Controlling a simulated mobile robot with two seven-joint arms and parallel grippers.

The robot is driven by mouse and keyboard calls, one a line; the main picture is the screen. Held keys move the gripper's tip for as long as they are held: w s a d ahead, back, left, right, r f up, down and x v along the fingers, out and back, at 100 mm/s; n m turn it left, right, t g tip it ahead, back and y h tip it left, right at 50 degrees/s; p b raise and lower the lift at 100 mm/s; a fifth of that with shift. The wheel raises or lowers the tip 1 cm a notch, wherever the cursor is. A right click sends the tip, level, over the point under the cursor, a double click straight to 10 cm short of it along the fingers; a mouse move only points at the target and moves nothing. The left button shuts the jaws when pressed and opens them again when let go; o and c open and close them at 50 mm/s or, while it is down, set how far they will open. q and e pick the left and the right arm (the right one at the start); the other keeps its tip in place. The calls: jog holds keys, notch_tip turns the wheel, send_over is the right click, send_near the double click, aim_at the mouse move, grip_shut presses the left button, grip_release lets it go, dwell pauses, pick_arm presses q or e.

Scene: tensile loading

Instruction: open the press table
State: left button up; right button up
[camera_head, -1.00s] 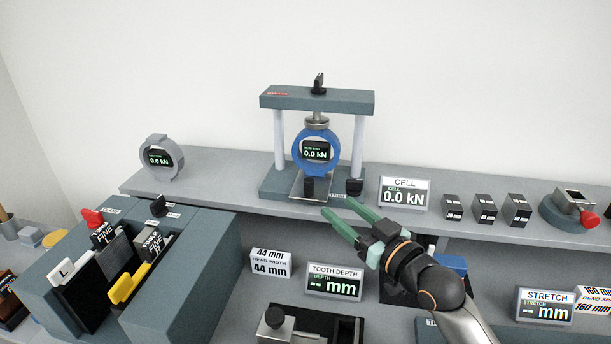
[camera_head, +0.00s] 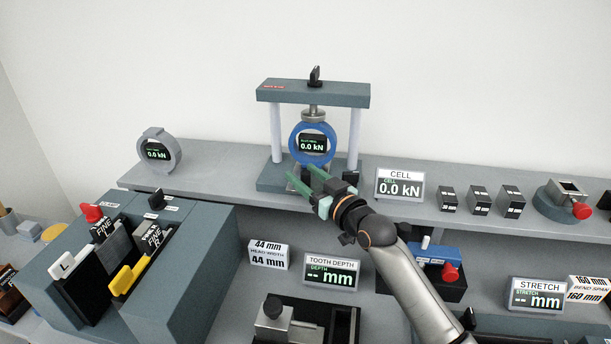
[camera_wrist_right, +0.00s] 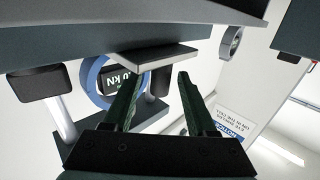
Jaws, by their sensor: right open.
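The press (camera_head: 313,90) stands on the shelf at the back, with a dark crossbeam, two pale columns and a blue ring gauge (camera_head: 293,142) reading 0.0 kN. Its small metal table plate is largely hidden behind my right gripper (camera_head: 302,175) in the head view. In the right wrist view the plate (camera_wrist_right: 150,57) shows above the fingers, with a dark knob (camera_wrist_right: 161,82) beneath it. My right gripper is open, its green fingertips on either side of that knob; I cannot tell whether they touch it. My left gripper is not in view.
A CELL display (camera_head: 400,186) and several dark blocks (camera_head: 480,200) stand right of the press. A grey ring gauge (camera_head: 157,151) stands to its left. The TOOTH DEPTH display (camera_head: 332,272) and a large dark fixture (camera_head: 185,270) occupy the lower bench.

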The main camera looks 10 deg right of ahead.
grip_shut()
dwell(0.4)
dwell(1.0)
